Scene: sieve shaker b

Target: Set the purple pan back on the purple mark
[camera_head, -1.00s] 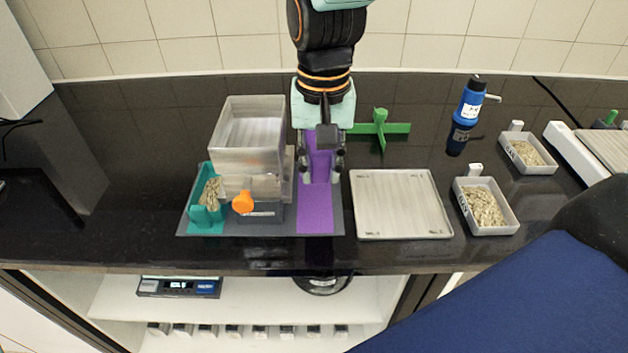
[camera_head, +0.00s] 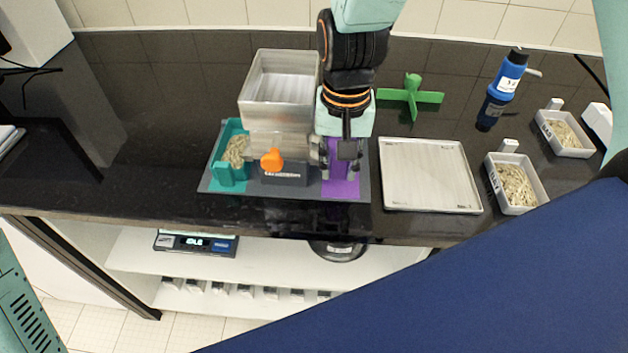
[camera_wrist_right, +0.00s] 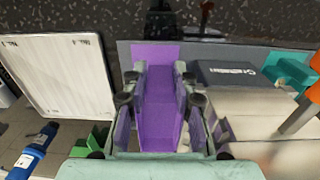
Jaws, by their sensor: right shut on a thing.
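The purple pan (camera_wrist_right: 160,112) is held between the two fingers of my right gripper (camera_wrist_right: 160,104), seen from above in the wrist view. In the head view my right gripper (camera_head: 338,168) is over the right end of the dark base plate and hides most of the pan. The purple mark (camera_head: 341,188) is a flat strip on that plate, partly covered by the gripper and pan. Its bare end (camera_wrist_right: 154,53) shows beyond the pan in the wrist view. I cannot tell whether the pan touches the mark. My left gripper is not in view.
Left of the pan stand a sieve machine with a clear box (camera_head: 280,90), an orange knob (camera_head: 272,160) and a teal bin of grain (camera_head: 231,172). A pale tray (camera_head: 432,175) lies close on the right. A green cross-shaped piece (camera_head: 411,97) stands behind it.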

